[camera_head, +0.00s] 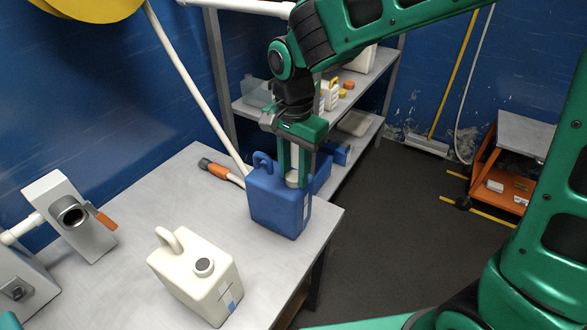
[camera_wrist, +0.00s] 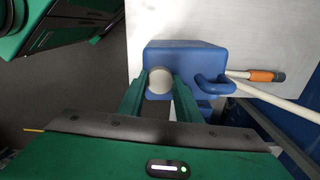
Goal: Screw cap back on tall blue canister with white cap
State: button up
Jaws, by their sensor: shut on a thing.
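The tall blue canister (camera_head: 279,207) stands upright near the right end of the grey table, its handle at the left of its top. My gripper (camera_head: 294,180) reaches straight down over its mouth. The fingers are shut on the white cap (camera_head: 293,181). In the wrist view the round white cap (camera_wrist: 160,81) lies between the two fingertips (camera_wrist: 160,84), over the top of the blue canister (camera_wrist: 185,58). The cap sits at the canister's mouth. The threads are hidden, so I cannot tell how tightly it is seated.
A grey device with an orange lever (camera_head: 78,215) is at left. Shelves (camera_head: 362,84) with bottles stand behind. The table's middle (camera_head: 160,200) is clear.

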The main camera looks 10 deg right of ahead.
jog(key=m, duration=0.5)
jog(key=shift+m, duration=0.3)
jog(key=m, duration=0.5)
jog(key=shift+w+m, duration=0.1)
jog(key=shift+m, duration=0.3)
jog(key=o, duration=1.2)
jog(key=shift+o, duration=0.2)
jog(key=shift+r, duration=0.1)
